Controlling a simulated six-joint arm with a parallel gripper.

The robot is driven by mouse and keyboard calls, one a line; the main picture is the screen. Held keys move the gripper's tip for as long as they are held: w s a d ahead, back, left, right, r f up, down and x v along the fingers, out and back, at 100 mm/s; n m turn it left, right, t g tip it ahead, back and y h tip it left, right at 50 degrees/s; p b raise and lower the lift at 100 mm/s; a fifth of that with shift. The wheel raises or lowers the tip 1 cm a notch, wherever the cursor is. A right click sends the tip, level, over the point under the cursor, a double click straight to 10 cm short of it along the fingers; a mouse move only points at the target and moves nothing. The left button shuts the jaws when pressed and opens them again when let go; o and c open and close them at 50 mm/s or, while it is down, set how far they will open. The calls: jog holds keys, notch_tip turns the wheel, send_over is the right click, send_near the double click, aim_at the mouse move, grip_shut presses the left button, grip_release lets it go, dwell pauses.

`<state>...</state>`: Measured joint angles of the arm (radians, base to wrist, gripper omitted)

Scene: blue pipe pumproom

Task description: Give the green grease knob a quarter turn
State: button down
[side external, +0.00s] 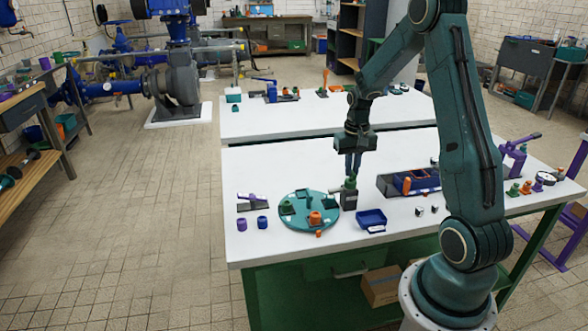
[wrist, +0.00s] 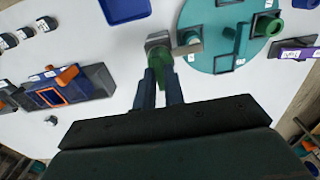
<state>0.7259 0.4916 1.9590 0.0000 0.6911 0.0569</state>
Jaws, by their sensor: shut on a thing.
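The green grease knob (side external: 350,182) sits on top of a small dark block (side external: 348,199) on the white table, just right of the round teal board. My gripper (side external: 353,172) points straight down over it, with its fingers around the knob. In the wrist view the green knob (wrist: 160,68) shows between the two fingertips (wrist: 161,80), which are shut on it. A grey block with a bar-like part (wrist: 187,49) shows just beyond the knob. The fingers hide part of the knob.
The round teal board (side external: 300,222) carries several fittings close on the left. A blue tray (side external: 371,220) stands at the front right, and a dark box with blue and orange parts (side external: 410,182) is on the right.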

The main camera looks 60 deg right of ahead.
dwell(0.3)
jog(key=c, duration=1.5)
grip_release()
jog(key=shift+r, duration=0.1)
notch_tip(320, 180, up, 14)
jog(key=shift+f, duration=0.1)
